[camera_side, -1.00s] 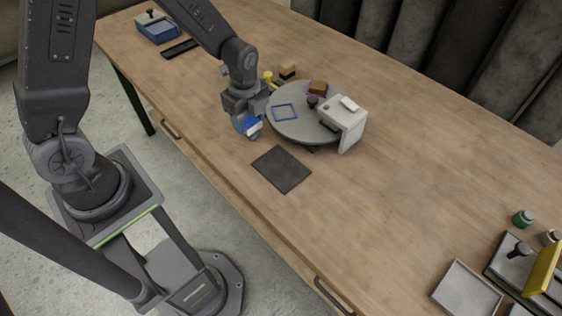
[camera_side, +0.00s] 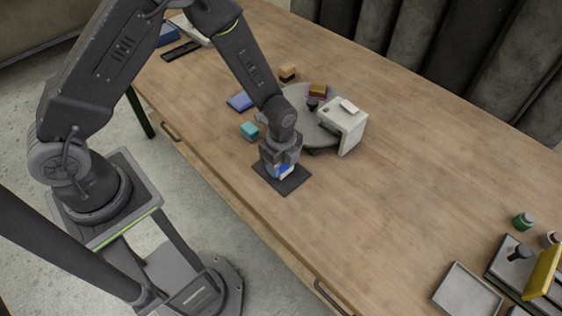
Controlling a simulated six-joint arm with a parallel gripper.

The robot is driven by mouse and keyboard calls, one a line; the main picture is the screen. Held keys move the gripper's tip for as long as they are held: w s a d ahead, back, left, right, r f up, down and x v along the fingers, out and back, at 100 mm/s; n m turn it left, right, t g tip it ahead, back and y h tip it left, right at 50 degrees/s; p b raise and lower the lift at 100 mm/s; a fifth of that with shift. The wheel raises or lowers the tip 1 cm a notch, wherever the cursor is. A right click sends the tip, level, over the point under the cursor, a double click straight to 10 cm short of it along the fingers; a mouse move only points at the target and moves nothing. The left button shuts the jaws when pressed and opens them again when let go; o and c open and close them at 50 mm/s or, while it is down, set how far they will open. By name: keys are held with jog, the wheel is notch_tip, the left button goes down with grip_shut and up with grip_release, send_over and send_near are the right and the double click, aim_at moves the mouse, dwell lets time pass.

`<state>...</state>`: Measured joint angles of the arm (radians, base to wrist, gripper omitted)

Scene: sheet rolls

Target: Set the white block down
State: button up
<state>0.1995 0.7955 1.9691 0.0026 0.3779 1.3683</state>
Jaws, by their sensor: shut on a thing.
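My gripper (camera_side: 281,170) points down over the dark square mat (camera_side: 298,182) near the table's front edge. It is shut on the white block (camera_side: 286,174), of which only a small pale part shows beside the blue at the fingertips. The fingers hide the rest. The block is at or just above the mat; I cannot tell whether it touches.
A round grey turntable (camera_side: 297,97) with a white housing (camera_side: 346,125) stands just behind my gripper. A grey tray (camera_side: 467,291) lies at the lower right. Table right of the mat is clear.

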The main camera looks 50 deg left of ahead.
jog(key=o, duration=1.2)
jog(key=shift+f, duration=0.15)
jog(key=shift+c, duration=0.2)
jog(key=s+a+r+n+t, duration=0.1)
jog(key=s+a+r+n, duration=0.2)
jog(key=r, duration=1)
jog(key=s+a+r+n+t, duration=0.15)
jog(key=r+n, duration=0.35)
jog(key=r, duration=0.8)
jog(key=s+a+r+n+t, duration=0.3)
jog(key=s+r+n, duration=0.4)
jog(key=s+n, duration=0.3)
jog(key=shift+s, duration=1.35)
